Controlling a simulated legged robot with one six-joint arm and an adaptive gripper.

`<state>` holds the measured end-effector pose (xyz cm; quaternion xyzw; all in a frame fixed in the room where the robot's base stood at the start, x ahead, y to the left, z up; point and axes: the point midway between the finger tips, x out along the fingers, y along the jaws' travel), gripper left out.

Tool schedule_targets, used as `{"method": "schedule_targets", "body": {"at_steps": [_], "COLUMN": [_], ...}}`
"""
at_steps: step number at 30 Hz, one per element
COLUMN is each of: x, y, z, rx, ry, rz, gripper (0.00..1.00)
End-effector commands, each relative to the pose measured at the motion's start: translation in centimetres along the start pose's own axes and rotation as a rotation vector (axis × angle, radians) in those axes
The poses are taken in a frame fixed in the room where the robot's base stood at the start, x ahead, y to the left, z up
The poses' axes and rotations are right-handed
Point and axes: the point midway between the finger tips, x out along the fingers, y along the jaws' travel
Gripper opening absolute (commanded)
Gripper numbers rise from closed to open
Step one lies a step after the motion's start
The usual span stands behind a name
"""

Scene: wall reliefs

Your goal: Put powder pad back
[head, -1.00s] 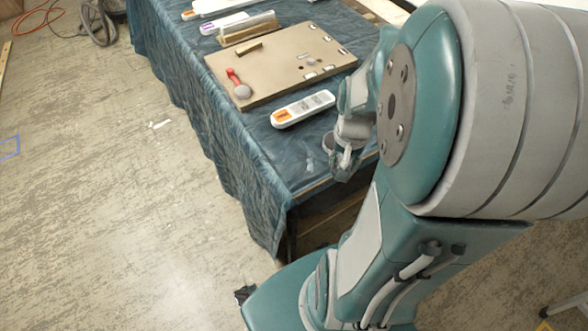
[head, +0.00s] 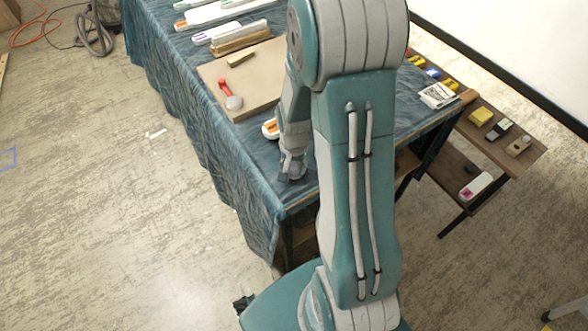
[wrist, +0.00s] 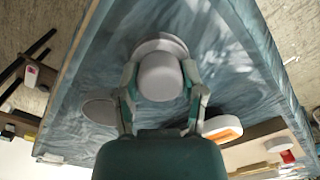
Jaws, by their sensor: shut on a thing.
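My gripper (wrist: 162,92) has its two fingers closed around a pale grey, round knob with a wider disc behind it, which I take to be the powder pad (wrist: 161,75). The blue cloth-covered table (wrist: 222,45) lies behind it in the wrist view; I cannot tell whether the pad touches the cloth. A flat grey oval (wrist: 100,110) shows on the cloth to the left of the pad; I cannot tell if it is an object or a mark. In the head view my gripper (head: 291,172) is low over the table's near corner, and the pad is barely discernible there.
A tan board (head: 262,70) bears a red-handled tool (head: 230,94). A white orange-labelled bottle (head: 270,128) lies beside my arm. White bottles (head: 216,32) lie farther back. A low wooden shelf (head: 520,150) at right holds a yellow block (head: 481,116) and other items.

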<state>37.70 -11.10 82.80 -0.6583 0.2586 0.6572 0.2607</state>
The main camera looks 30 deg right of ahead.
Motion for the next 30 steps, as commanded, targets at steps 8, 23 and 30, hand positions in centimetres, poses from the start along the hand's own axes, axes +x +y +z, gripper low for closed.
{"method": "schedule_targets", "body": {"at_steps": [8,23,30], "x": [1.6,1.8,1.6], "y": [0.0,0.0,0.0], "z": [0.1,0.1,0.1], "rx": [-0.001,0.000,-0.001], "ry": [0.001,0.000,0.001], "rz": [0.000,0.000,-0.001], "gripper": [0.14,0.86,0.86]}}
